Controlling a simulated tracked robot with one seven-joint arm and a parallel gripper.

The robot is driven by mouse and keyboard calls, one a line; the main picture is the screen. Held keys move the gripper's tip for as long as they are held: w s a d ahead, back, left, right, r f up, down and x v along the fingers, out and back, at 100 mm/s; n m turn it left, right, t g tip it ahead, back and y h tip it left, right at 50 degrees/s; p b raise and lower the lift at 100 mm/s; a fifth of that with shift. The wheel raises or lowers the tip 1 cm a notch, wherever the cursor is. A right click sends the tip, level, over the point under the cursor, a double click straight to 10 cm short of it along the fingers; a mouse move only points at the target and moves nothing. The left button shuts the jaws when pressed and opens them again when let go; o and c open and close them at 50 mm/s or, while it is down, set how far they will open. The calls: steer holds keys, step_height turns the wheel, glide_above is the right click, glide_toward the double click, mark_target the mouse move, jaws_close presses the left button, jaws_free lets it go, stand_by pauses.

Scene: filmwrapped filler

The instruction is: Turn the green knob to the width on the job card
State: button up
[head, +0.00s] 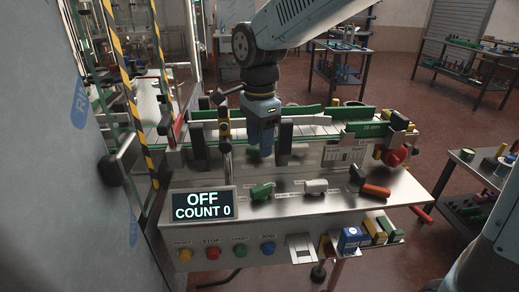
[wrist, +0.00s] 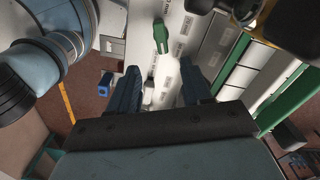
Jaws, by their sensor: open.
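The green knob (head: 262,191) sits on the steel bench top, just right of the display. In the wrist view the green knob (wrist: 160,37) shows beyond the fingertips, with small labels beside it. My gripper (head: 266,152) points down above and behind it, apart from it. In the wrist view my gripper (wrist: 160,88) is open, with two dark blue fingers and nothing held. A white knob (head: 316,187) stands right of the green one; part of it (wrist: 149,93) shows between the fingers. I cannot make out a job card with a readable width.
A display (head: 204,205) reads OFF, COUNT 0. Several push buttons (head: 212,253) line the front. An orange-red handle (head: 376,189) lies right of the white knob. The conveyor with green rails (head: 364,129) runs behind. Striped posts (head: 138,95) stand left. The front bench top is mostly clear.

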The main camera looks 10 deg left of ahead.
mark_target(262, 187)
steer(key=shift+o, duration=2.3)
steer(key=shift+r+n, duration=0.1)
steer(key=shift+n, duration=0.6)
steer(key=o, duration=0.4)
steer(key=n, duration=0.4)
steer(key=shift+d+n, duration=0.1)
steer(key=shift+n, duration=0.3)
steer(key=shift+c, duration=0.2)
steer(key=f+n, duration=0.8)
steer(key=f, duration=0.1)
steer(key=f+n, duration=0.3)
steer(key=f, duration=0.1)
steer(key=shift+d+f+n, duration=0.25)
steer(key=shift+f+n, duration=0.1)
steer(key=shift+n, duration=0.05)
steer(key=shift+c, duration=0.4)
steer(key=c, duration=1)
